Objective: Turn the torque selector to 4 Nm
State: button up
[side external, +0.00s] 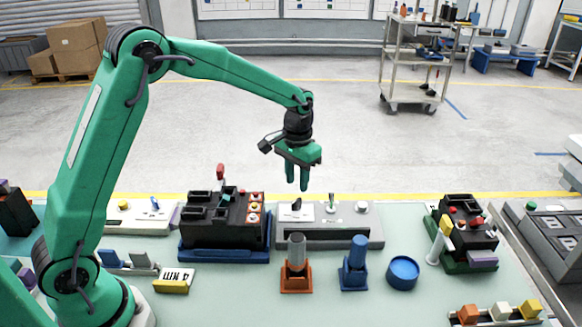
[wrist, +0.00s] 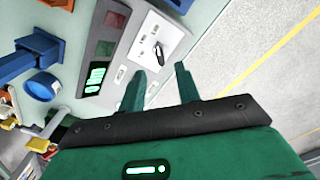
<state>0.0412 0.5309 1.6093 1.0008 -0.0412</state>
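A grey control box (side external: 285,236) stands at the back edge of the bench. A card reading "4 Nm" (side external: 177,276) stands on a yellow base at the front left. My gripper (side external: 297,183) points down above the box, apart from it. In the wrist view its fingers (wrist: 161,82) are spread with nothing between them.
Orange (side external: 296,268) and blue (side external: 354,268) stands and a blue dish (side external: 403,272) are in front. A black fixture (side external: 225,225) is left; another (side external: 467,230) is right.

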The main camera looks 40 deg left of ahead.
aim_at(296, 200)
jog(key=shift+f, duration=3.1)
jog(key=shift+c, duration=0.4)
grip_shut()
